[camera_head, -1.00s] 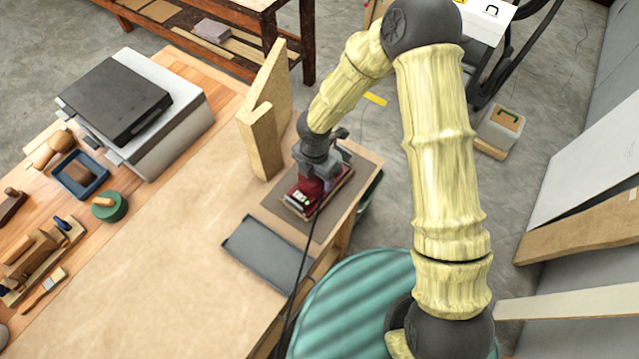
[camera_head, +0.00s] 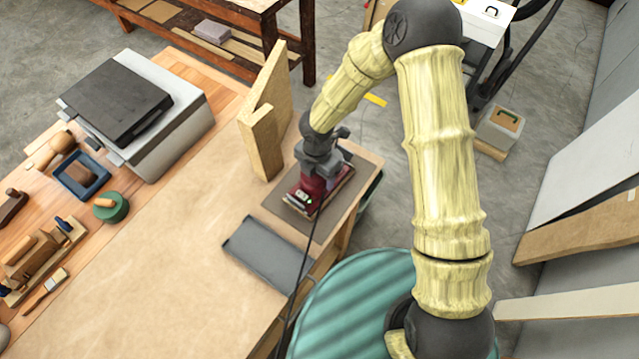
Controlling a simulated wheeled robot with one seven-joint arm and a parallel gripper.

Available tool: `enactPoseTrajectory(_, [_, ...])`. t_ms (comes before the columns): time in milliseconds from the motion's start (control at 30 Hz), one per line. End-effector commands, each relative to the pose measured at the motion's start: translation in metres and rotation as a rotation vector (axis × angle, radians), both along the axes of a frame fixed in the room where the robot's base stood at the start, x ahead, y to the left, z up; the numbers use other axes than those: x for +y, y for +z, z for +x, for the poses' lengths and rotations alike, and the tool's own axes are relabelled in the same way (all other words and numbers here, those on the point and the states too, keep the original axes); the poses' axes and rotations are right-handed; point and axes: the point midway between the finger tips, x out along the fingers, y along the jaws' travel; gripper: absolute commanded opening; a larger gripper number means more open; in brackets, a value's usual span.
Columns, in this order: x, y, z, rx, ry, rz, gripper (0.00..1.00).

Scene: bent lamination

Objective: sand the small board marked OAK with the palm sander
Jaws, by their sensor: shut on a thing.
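My gripper (camera_head: 322,160) is shut on the red palm sander (camera_head: 312,188), near the right edge of the workbench. The sander sits over a small wooden board (camera_head: 345,180), whose pale edge shows beneath it. The board lies on a dark mat (camera_head: 275,203). Any OAK marking is hidden or too small to read. The sander's dark cord (camera_head: 302,262) runs down toward the bottom of the picture.
A tall angled wooden piece (camera_head: 266,125) stands just left of the mat. A grey tray (camera_head: 268,252) lies in front of it. A grey-white machine (camera_head: 140,112), brushes and planes occupy the left. The brown bench covering (camera_head: 150,265) between is clear.

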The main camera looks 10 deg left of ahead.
Motion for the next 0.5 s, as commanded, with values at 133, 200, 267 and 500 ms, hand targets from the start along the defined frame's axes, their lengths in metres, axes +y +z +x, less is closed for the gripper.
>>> enactPoseTrajectory(133, [-0.0019,0.001,0.0038,-0.002,-0.001,-0.001,0.33])
enactPoseTrajectory(200, [-0.0026,0.0011,0.005,-0.002,-0.001,-0.001,0.33])
enactPoseTrajectory(267, [-0.0032,0.0011,0.006,-0.002,-0.002,-0.001,0.33])
enactPoseTrajectory(500, [-0.0055,0.0014,0.0103,-0.002,-0.002,-0.001,0.33])
